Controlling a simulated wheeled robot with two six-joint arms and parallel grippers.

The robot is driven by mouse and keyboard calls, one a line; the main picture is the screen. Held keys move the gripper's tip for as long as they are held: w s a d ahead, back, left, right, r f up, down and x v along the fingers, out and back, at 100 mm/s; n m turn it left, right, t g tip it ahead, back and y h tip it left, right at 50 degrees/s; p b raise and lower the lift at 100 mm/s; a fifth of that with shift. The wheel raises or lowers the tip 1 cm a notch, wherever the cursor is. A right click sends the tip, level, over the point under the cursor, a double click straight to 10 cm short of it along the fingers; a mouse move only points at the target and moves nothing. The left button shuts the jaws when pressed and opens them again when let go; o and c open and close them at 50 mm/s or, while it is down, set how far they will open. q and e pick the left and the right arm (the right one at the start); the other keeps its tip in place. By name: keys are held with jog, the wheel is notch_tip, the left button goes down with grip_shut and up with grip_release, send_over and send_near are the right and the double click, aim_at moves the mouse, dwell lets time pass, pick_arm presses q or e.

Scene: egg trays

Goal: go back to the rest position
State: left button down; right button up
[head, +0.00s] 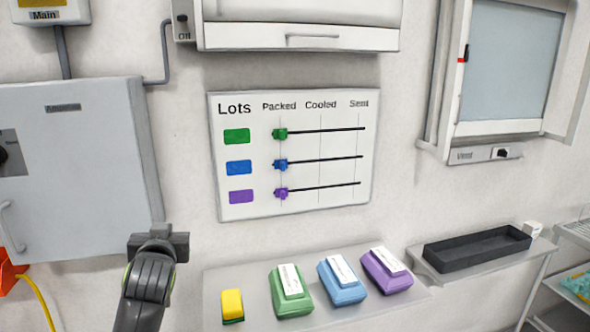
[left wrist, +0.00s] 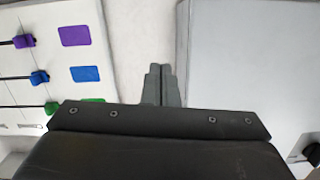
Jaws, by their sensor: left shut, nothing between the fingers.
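My left gripper (head: 158,240) is raised at the lower left of the head view, in front of the wall below the grey cabinet's right edge. In the left wrist view its fingers (left wrist: 162,72) are together, with nothing between them. They point at bare wall between the Lots board (left wrist: 60,25) and the grey cabinet (left wrist: 245,60). They look clear of both. My right gripper is not in view.
The Lots board (head: 292,208) has green, blue and purple sliders at Packed. A shelf (head: 240,275) holds a yellow block (head: 232,304) and green (head: 290,292), blue (head: 341,281) and purple (head: 387,271) egg boxes. A black tray (head: 477,248) stands right.

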pick_arm(q)
jog(key=s+a+f+g, duration=0.1)
jog(key=s+f+g, duration=0.1)
jog(key=s+f, duration=0.4)
jog(key=s+a+f+g, duration=0.1)
jog(key=s+f+g, duration=0.15)
jog(key=f, duration=0.65)
jog(key=s+f+g+h, duration=0.1)
jog(key=s+f+g, duration=0.3)
jog(key=s, duration=0.8)
jog(key=s+f+m+g+h, duration=0.1)
jog(key=s+f, duration=0.6)
jog(key=s, duration=0.4)
jog(key=s+f+g+h, duration=0.1)
jog(key=s+f+g, duration=0.3)
jog(key=s, duration=0.8)
jog(key=s+d+f+x, duration=0.1)
jog(key=s+x, duration=0.2)
jog(key=x, duration=1)
jog(key=s+d+x, duration=0.1)
jog(key=s+x, duration=0.1)
jog(key=x, duration=1.1)
jog(key=s+d+f+g, duration=0.1)
jog(key=s+f, duration=1.4)
jog(key=shift+f+h, duration=0.2)
jog(key=shift+h, duration=0.1)
jog(key=shift+s+d, duration=0.1)
jog(key=shift+s, duration=0.05)
